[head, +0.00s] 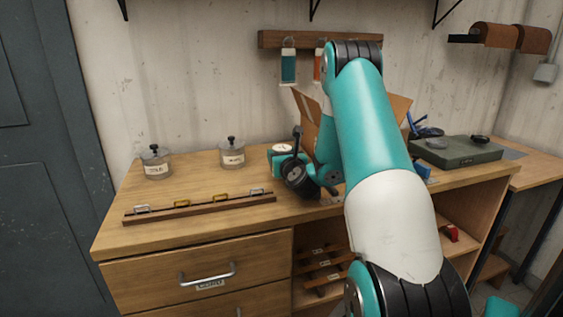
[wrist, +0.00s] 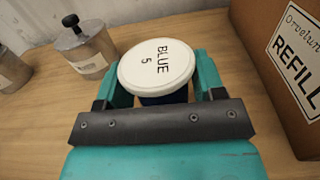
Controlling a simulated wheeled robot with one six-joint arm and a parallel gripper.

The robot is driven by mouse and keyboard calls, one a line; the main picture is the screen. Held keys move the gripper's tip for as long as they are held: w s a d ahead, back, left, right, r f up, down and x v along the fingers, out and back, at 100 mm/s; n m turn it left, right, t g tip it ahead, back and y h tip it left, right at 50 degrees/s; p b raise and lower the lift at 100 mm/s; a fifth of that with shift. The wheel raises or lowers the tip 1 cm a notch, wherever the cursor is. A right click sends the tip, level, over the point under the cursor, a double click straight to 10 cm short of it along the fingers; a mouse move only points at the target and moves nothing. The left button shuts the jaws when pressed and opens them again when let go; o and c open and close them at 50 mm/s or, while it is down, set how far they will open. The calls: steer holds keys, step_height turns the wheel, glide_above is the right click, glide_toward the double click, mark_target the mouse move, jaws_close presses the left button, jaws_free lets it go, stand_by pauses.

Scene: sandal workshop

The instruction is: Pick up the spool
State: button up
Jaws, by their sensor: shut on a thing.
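The spool (wrist: 157,66) has a white round top marked "BLUE 5" and a dark blue body below it. In the wrist view it sits between the two teal fingers of my gripper (wrist: 160,88), which is shut on it. Much of its body is hidden behind the gripper's dark crossbar. In the head view the white top of the spool (head: 282,148) shows beside my gripper (head: 283,157), over the wooden bench (head: 215,225). I cannot tell whether the spool touches the bench top.
Glass jars with black knobs (head: 156,162) (head: 232,153) stand to the left. A wooden strip with buckles (head: 200,207) lies at the front left. A cardboard box (wrist: 280,75) marked "REFILL" stands close on the right. A green case (head: 457,151) sits at the bench's right end.

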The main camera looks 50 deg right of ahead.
steer(key=shift+r, duration=0.1)
step_height(320, 180, up, 20)
steer(key=p, duration=1.5)
